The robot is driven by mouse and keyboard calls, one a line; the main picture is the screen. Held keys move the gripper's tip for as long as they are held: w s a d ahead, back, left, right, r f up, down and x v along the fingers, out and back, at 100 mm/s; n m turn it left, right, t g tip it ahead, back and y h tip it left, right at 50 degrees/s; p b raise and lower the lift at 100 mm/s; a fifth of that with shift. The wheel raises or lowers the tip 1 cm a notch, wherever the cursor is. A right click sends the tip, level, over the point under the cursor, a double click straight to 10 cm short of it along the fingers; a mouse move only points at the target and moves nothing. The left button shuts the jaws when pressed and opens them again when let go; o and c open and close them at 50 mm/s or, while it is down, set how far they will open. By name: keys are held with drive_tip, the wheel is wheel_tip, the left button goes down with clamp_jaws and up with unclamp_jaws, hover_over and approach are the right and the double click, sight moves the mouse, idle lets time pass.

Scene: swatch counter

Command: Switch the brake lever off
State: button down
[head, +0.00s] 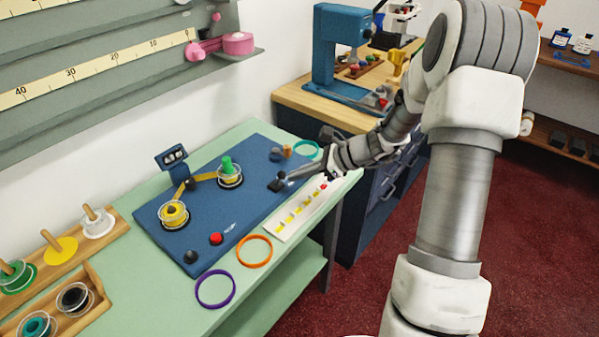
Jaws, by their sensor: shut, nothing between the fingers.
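The blue winding board (215,215) lies on the pale green counter. A small dark piece (276,185) sits on the right part of the board; it looks like the brake lever, but its on or off position is too small to tell. My gripper (287,181) comes in from the right with its fingertips shut and empty, right at this dark piece. I cannot tell whether they touch it. The fingertips partly hide that spot.
The board also carries a green spool (230,171), a yellow spool (173,214), a counter box (172,157), a red button (215,238) and a black knob (190,256). Orange (254,251) and purple (215,289) rings lie in front. A white strip (290,222) lies beside the board.

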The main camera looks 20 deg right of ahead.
drive_tip(key=shift+r, duration=0.15)
drive_tip(key=shift+w+a+r+g+h+p, duration=0.25)
drive_tip(key=shift+g+h+p, duration=0.2)
drive_tip(key=shift+p, duration=0.85)
drive_tip(key=w+a+g+h+p, duration=0.1)
drive_tip(key=p, duration=0.4)
drive_tip(key=w+r+m+g+h+p, duration=0.1)
drive_tip(key=g+p, duration=0.1)
drive_tip(key=p, duration=0.3)
drive_tip(key=w+a+r+g+h+p, duration=0.1)
drive_tip(key=h+p, duration=0.1)
drive_tip(key=p, duration=0.3)
drive_tip(key=shift+w+a+g, duration=0.3)
drive_tip(key=shift+a+g, duration=0.05)
drive_tip(key=shift+w+a+f, duration=0.1)
drive_tip(key=shift+w+a, duration=0.2)
drive_tip(key=shift+w, duration=0.25)
drive_tip(key=shift+r+p, duration=0.65)
drive_tip(key=shift+r, duration=0.2)
